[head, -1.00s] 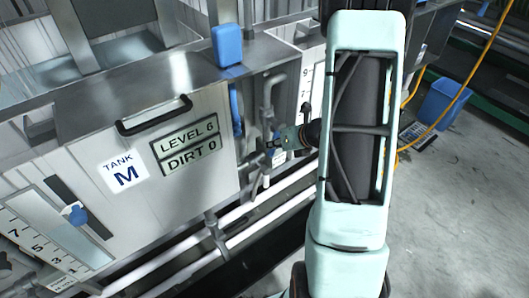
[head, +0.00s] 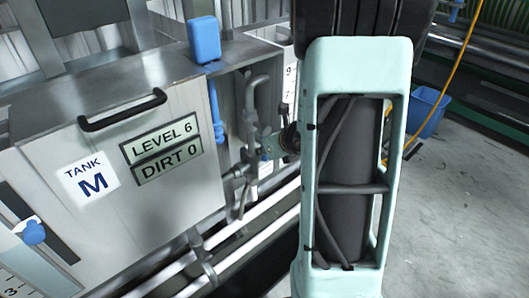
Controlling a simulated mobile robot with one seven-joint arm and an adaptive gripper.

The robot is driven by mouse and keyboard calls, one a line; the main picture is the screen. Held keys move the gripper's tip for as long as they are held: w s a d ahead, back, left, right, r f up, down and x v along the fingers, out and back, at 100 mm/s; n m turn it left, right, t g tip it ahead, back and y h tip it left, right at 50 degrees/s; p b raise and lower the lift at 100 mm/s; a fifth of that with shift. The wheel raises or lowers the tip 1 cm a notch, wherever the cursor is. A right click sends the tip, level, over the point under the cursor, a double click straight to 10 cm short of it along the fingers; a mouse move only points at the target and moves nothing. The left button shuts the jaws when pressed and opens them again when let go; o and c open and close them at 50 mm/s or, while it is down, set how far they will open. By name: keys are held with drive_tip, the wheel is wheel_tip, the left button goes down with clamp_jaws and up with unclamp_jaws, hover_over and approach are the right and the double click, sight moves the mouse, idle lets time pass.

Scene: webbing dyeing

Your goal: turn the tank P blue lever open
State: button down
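No tank P label shows; the labelled tank is tank M (head: 195,190), at left. A blue upright lever-like piece (head: 217,112) sits by the pipes at tank M's right edge, under a blue box (head: 205,40). A small blue bit (head: 265,156) shows among the pipes right by my gripper; I cannot tell whether it is a lever. My gripper (head: 275,147) is small and partly behind my arm, close to the pipes. Its fingers are too unclear to tell open from shut, or whether they touch anything. My arm hides much of the tank to the right.
Grey pipes (head: 250,125) stand between the tanks, with white horizontal pipes below. Tank M has a black handle (head: 122,110) and a gauge with a blue knob (head: 34,232). A blue bin (head: 428,113) and a yellow hose (head: 455,65) are at right. The floor at right is clear.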

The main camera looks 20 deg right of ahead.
drive_tip(key=shift+d+r, duration=0.1)
drive_tip(key=c, duration=1.8)
unclamp_jaws()
drive_tip(key=shift+c, duration=0.2)
drive_tip(key=v, duration=1.1)
drive_tip(key=shift+s+r, duration=0.25)
drive_tip(key=shift+s, duration=0.05)
